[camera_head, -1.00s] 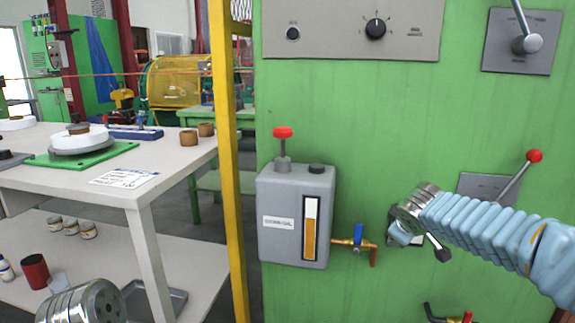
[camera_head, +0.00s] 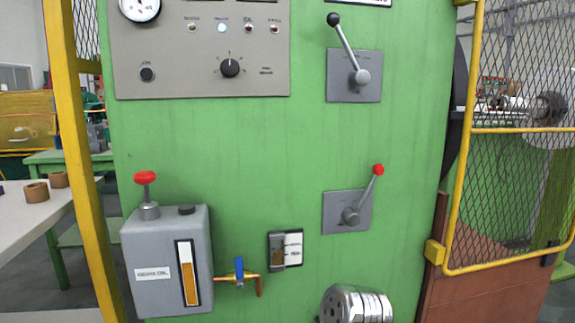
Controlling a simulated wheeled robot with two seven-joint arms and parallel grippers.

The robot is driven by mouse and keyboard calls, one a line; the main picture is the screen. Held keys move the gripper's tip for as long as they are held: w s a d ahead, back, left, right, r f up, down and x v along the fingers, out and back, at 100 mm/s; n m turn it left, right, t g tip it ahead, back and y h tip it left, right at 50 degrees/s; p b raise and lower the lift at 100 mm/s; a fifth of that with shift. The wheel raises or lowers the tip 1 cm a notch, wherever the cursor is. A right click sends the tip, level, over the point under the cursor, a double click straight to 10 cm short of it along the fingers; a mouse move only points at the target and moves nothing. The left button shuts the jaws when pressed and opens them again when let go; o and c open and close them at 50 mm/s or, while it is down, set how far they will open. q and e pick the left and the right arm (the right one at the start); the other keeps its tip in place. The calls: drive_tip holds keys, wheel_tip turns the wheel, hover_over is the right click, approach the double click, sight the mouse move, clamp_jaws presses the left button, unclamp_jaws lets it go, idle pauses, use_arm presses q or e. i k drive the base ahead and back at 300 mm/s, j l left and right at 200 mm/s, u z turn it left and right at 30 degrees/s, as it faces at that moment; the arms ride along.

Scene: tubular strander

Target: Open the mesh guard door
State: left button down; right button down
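The mesh guard door (camera_head: 519,130) is a yellow-framed panel of diamond wire mesh at the right, beside the green machine cabinet. Its rounded lower left corner and a middle bar show; its right part runs out of the picture. A yellow block (camera_head: 434,252) sits by its lower left edge; I cannot tell if it is a hinge or a latch. I cannot tell whether the door is fully shut. A ribbed metal wrist part of one of my arms shows at the bottom centre, well left of the door. No gripper fingers can be made out.
The green cabinet (camera_head: 250,150) carries a grey control panel (camera_head: 180,60), a black-knobbed lever (camera_head: 345,48), a red-knobbed lever (camera_head: 365,194) and a grey oil box (camera_head: 165,260) with a brass tap (camera_head: 240,280). A yellow post (camera_head: 75,130) stands left. Dark machinery shows through the mesh.

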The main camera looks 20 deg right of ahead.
sight(480, 8)
drive_tip(key=z, duration=2.3)
drive_tip(key=i+l, duration=0.55)
drive_tip(key=i+u, duration=0.05)
